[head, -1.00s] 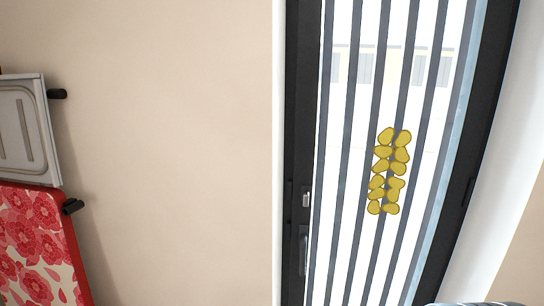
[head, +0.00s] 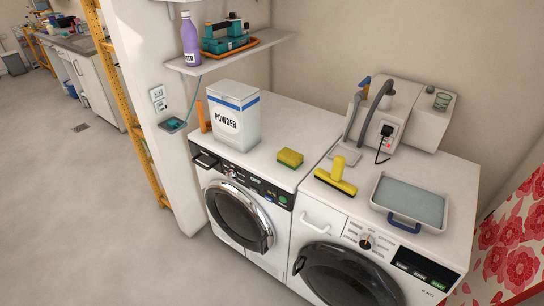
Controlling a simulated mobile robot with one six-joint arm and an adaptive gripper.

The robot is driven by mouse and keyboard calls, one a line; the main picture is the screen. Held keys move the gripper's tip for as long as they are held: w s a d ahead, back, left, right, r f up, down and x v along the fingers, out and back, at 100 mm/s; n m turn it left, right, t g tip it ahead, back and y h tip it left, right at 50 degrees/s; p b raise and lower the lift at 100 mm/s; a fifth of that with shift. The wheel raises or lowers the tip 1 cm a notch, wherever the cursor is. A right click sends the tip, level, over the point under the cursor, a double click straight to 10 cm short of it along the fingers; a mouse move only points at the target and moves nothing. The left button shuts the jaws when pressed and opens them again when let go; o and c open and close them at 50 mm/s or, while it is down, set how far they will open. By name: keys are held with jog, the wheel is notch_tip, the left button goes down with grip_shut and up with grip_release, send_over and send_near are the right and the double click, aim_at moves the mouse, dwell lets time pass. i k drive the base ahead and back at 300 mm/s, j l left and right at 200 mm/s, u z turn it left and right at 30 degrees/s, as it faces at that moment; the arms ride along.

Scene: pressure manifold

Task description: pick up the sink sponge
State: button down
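A sponge (head: 290,158), yellow with a green side, lies on top of the left washing machine (head: 262,176), near its front edge and to the right of the powder box. Nothing touches it that I can see. My gripper is not in the head view, so its state and its distance from the sponge do not show.
A white powder box (head: 234,118) stands behind and left of the sponge. On the right machine (head: 455,238) are a yellow squeegee-like tool (head: 336,177), a grey tray (head: 410,202) and a white unit with hoses (head: 400,112). A shelf (head: 192,67) overhangs the left. Open floor (head: 90,210) lies at left.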

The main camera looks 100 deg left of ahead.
aim_at(288, 158)
jog(key=u, duration=3.1)
